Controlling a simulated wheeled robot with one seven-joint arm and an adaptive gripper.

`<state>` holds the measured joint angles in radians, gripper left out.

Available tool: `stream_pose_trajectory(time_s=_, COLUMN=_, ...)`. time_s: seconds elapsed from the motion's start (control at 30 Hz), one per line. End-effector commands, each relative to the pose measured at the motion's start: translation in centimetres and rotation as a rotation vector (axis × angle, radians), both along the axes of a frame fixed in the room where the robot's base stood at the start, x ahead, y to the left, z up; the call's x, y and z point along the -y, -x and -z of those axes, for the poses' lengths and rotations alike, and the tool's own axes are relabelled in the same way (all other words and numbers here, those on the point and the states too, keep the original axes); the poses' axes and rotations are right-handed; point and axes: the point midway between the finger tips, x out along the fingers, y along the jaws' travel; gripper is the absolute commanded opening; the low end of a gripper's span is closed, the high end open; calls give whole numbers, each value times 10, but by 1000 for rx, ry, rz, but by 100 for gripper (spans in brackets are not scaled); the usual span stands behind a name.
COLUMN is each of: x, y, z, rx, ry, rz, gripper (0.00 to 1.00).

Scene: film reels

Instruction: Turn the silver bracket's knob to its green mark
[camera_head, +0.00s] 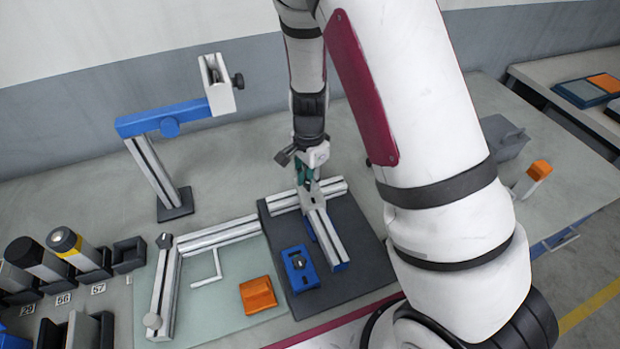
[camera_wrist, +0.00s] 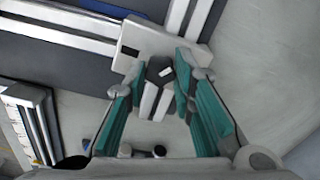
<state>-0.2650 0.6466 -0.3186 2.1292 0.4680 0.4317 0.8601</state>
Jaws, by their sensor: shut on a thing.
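The silver bracket (camera_wrist: 140,42) is a pale block at the end of a metal rail in the wrist view; in the head view it (camera_head: 312,198) is partly covered by my gripper (camera_head: 306,172). Its dark knob (camera_wrist: 157,70) carries a short white line on its face. My gripper (camera_wrist: 157,85) has teal finger pads, one on each side of the knob, and is shut on it. The knob is hidden in the head view. I cannot make out a green mark in either view.
The rails stand on a dark mat (camera_head: 360,262). A blue block (camera_head: 299,268) and an orange block (camera_head: 257,295) lie nearby. A blue-armed stand (camera_head: 160,120) rises at the back left. Canisters (camera_head: 75,248) stand at the left edge. My arm covers the right middle.

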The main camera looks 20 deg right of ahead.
Motion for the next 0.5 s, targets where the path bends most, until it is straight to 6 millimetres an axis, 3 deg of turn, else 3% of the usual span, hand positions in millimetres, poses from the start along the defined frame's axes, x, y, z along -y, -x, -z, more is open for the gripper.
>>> stream_pose_trajectory(time_s=0.5, x=0, y=0, z=-1, rx=0, ry=0, rz=202, gripper=0)
